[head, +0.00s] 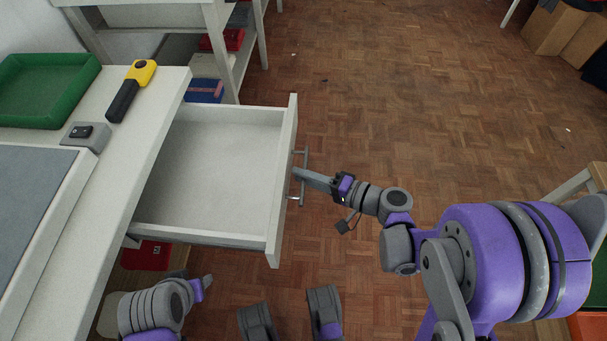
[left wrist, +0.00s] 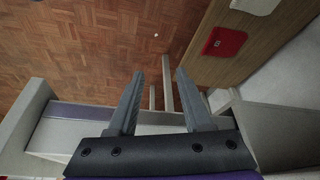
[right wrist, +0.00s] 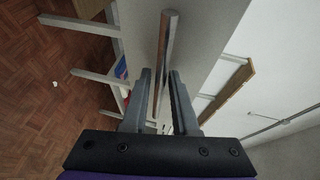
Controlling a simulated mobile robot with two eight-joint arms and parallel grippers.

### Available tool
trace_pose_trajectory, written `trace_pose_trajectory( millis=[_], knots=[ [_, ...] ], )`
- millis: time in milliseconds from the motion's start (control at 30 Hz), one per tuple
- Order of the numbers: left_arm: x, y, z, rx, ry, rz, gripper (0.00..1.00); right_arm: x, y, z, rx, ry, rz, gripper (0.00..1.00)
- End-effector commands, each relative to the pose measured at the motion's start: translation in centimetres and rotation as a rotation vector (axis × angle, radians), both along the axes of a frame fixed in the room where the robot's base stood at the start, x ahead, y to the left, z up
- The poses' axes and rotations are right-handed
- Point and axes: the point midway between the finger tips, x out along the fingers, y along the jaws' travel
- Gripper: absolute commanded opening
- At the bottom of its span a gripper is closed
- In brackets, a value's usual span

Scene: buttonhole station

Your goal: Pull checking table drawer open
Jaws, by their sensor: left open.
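The checking table (head: 150,125) stands at the left with its pale drawer (head: 215,165) pulled out; the drawer is empty inside. Its front panel (head: 284,180) carries a grey bar handle (head: 304,160). My right gripper (head: 300,176) is at this handle, coming from the right. In the right wrist view the handle bar (right wrist: 168,50) runs between the close-set fingers (right wrist: 160,85), which appear closed on it. My left gripper (head: 208,282) is low beside the table, below the drawer's near side. In the left wrist view its fingers (left wrist: 158,75) are apart and empty.
A green tray (head: 45,90), a yellow and black tool (head: 131,90) and a small grey switch box (head: 85,135) are on the tabletop. A red item (head: 147,255) lies beneath the drawer. A blue box (head: 205,91) sits on the shelf behind. The floor (head: 400,90) beyond is clear.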

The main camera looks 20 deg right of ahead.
Motion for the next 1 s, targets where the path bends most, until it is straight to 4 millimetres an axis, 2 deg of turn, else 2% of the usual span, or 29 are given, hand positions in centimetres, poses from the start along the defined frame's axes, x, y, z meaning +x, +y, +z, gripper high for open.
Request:
trace_pose_trajectory(
  millis=[533,700,1000],
  knots=[
    [-0.2,0.0,1.6,0.0,-0.004,0.0,0.5,-6.1,-6.8,1.8,-0.001,0.0,-0.005,0.27],
    [-0.2,0.0,1.7,0.0,-0.005,0.0,0.5,-7.0,-7.5,1.9,0.0,0.0,-0.001,0.27],
    [-0.2,0.0,1.7,0.0,-0.005,0.0,0.5,-7.1,-7.6,1.9,0.0,0.0,0.0,0.27]
  ],
)
